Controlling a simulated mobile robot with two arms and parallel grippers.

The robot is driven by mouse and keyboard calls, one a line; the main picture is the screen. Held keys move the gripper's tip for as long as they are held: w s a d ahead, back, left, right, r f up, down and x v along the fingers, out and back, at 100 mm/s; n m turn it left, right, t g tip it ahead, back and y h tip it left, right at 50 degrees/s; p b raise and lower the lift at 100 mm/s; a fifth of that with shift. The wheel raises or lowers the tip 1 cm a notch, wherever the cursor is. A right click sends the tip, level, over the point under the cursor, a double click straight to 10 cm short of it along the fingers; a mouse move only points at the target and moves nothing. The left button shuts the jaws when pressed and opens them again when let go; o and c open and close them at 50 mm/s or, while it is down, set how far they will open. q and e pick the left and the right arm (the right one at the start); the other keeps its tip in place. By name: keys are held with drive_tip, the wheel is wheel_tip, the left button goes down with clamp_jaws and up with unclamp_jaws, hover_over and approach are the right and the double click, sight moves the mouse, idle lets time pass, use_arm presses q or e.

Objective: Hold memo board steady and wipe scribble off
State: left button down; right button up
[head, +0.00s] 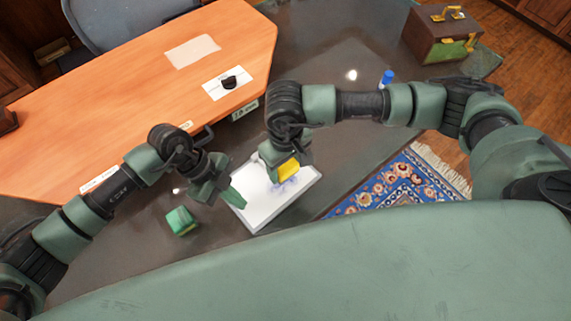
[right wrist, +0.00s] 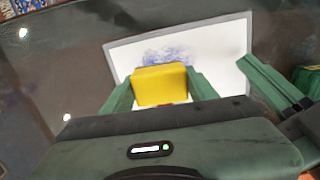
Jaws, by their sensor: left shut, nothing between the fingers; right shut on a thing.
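The white memo board (head: 265,212) lies flat on the dark glossy desk top in the head view. A blue scribble (head: 291,183) is on its right part; it also shows in the right wrist view (right wrist: 166,56). My right gripper (head: 284,163) is shut on a yellow eraser block (head: 288,169), over the board beside the scribble. In the right wrist view the yellow block (right wrist: 160,85) sits between the green fingers and covers part of the scribble. My left gripper (head: 237,198) is shut and empty, its fingertips at the board's left edge; whether they press on it I cannot tell.
A green block (head: 181,221) lies on the dark surface left of the board. A blue marker-like thing (head: 387,78) stands at the back right. A brown and green box (head: 440,40) is at the top right. An orange desk panel (head: 130,105) holds a white card (head: 228,84) and paper.

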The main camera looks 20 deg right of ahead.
use_arm(q)
drive_tip(key=shift+f, duration=0.2)
use_arm(e)
drive_tip(key=shift+f, duration=0.15)
use_arm(q)
drive_tip(key=shift+f+b, duration=0.25)
drive_tip(key=shift+b, duration=0.05)
use_arm(e)
drive_tip(key=shift+f, duration=0.15)
use_arm(q)
drive_tip(key=shift+s+a+f, duration=0.1)
drive_tip(key=shift+s+f, duration=0.1)
idle(0.7)
use_arm(e)
drive_tip(key=shift+s+a, duration=0.1)
drive_tip(key=shift+a, duration=0.05)
use_arm(q)
drive_tip(key=shift+f, duration=0.1)
use_arm(e)
hover_over(271, 196)
idle(0.4)
